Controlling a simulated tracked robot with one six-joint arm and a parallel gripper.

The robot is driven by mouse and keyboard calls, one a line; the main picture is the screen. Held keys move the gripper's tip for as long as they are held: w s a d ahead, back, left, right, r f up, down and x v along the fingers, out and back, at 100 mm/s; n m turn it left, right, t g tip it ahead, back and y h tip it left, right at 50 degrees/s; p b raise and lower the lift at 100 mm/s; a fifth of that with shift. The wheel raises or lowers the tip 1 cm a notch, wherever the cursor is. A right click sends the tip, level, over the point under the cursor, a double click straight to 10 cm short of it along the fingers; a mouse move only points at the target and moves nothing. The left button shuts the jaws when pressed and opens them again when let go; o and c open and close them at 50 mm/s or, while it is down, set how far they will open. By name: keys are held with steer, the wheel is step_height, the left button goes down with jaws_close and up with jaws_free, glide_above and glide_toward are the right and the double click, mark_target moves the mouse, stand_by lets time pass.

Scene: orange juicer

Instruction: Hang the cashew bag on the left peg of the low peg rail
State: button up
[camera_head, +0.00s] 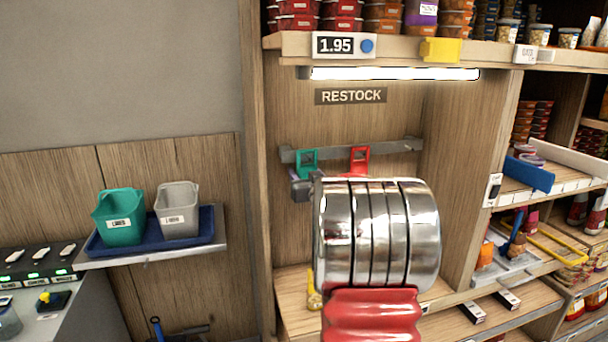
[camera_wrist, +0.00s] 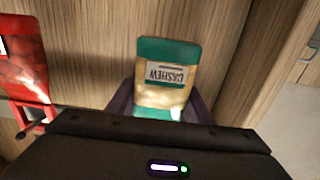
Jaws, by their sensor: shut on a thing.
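The cashew bag (camera_wrist: 165,75), clear with green ends and a white label, sits between the purple fingers of my gripper (camera_wrist: 161,104) in the wrist view; its label reads upside down there. My gripper is shut on it. In the head view a green bag top (camera_head: 307,161) shows in front of the left part of the low peg rail (camera_head: 395,147), with my gripper (camera_head: 298,186) just below it. My own arm hides the rest of the bag. I cannot tell whether the bag's hole is around the left peg.
A red bag (camera_wrist: 24,60) is beside the cashew bag; its red top (camera_head: 359,160) shows at the rail to the right. A RESTOCK sign (camera_head: 351,96) and a lit lamp (camera_head: 390,74) are above. A blue tray (camera_head: 207,222) with two cups stands at the left.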

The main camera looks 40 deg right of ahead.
steer(key=shift+w+d+f, duration=0.1)
steer(key=shift+w+f, duration=0.05)
steer(key=shift+w, duration=0.05)
stand_by(0.6)
steer(key=o, duration=1.1)
steer(key=v, duration=1.3)
steer(key=shift+s, duration=0.35)
